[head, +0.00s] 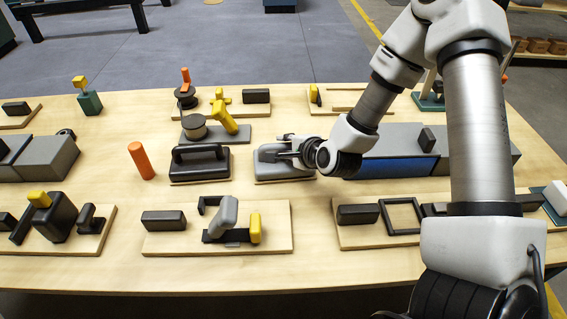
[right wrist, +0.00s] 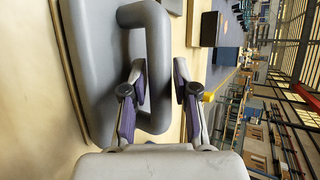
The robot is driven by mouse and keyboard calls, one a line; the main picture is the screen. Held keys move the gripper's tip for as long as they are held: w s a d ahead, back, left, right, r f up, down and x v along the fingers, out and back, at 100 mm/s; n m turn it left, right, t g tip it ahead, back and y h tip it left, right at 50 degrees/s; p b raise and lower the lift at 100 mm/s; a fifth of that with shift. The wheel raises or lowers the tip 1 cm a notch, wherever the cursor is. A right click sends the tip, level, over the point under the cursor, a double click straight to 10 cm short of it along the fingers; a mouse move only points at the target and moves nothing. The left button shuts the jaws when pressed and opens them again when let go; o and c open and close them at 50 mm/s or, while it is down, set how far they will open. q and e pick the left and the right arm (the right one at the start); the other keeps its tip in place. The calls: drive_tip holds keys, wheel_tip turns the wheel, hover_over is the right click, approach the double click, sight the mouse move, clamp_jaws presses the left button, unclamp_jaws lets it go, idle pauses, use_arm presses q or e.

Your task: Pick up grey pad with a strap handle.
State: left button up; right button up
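The grey pad with a strap handle (head: 270,168) lies on a thin wooden base near the middle of the table in the head view. In the right wrist view the pad (right wrist: 97,75) fills the left side and its rounded grey handle (right wrist: 159,50) stands off it. My right gripper (head: 283,149) is at the handle and hides part of it in the head view. In the right wrist view its two fingers (right wrist: 160,80) are apart, one on each side of the handle bar; I cannot tell whether they touch it. My left gripper is not in view.
A black pad with a handle (head: 200,171) sits just left of the grey pad. A blue-and-grey block (head: 395,167) is close on the right. A wooden board (head: 275,236) with tools lies in front, and a spool (head: 194,127) stands behind. An orange cylinder (head: 141,160) stands further left.

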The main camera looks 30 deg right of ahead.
clamp_jaws()
